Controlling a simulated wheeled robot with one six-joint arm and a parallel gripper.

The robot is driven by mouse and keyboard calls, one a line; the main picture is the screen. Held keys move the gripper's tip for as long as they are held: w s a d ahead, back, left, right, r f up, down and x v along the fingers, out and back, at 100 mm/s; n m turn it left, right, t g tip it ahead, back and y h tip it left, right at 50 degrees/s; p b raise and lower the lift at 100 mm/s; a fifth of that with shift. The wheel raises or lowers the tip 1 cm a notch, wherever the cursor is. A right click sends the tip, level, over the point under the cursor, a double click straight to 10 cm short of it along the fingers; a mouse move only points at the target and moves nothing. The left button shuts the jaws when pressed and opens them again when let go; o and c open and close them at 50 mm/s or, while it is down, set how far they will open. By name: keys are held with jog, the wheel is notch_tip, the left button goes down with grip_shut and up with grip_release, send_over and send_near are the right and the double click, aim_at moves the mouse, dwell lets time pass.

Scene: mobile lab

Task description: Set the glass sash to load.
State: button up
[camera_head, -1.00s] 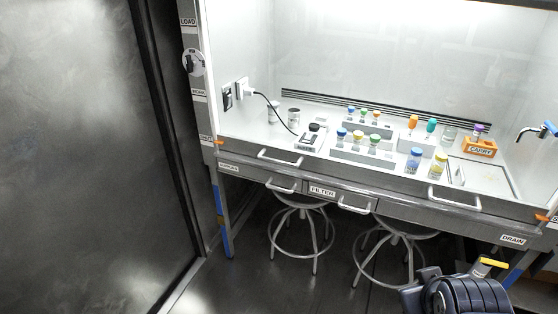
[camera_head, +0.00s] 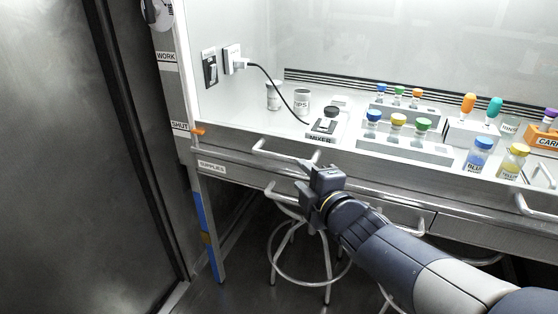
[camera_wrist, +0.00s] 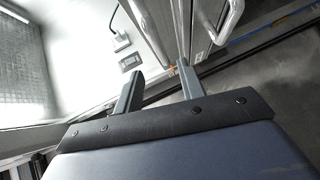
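The glass sash is clear and hard to make out; I take the grey rail (camera_head: 225,140) along the hood front as its bottom edge. A silver handle (camera_head: 285,155) stands out from its left part. An orange marker (camera_head: 198,131) at the rail's left end is level with the SHUT label (camera_head: 180,127) on the side post. The WORK label (camera_head: 166,57) is higher; no LOAD label shows now. My gripper (camera_head: 315,176) is just below and right of the handle. In the wrist view my gripper (camera_wrist: 160,84) is open and empty, its fingers apart.
A drawer handle (camera_head: 283,200) lies under the sash handle, with a stool (camera_head: 328,270) below. Behind the sash stand the mixer (camera_head: 326,126), a vial rack (camera_head: 400,145) and bottles. A dark door panel (camera_head: 60,160) fills the left.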

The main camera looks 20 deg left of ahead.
aim_at(285, 160)
jog(key=b+x, duration=0.1)
jog(key=x, duration=1)
jog(key=shift+s+a+r, duration=0.1)
jog(key=shift+r, duration=0.05)
jog(key=shift+c, duration=0.6)
grip_shut()
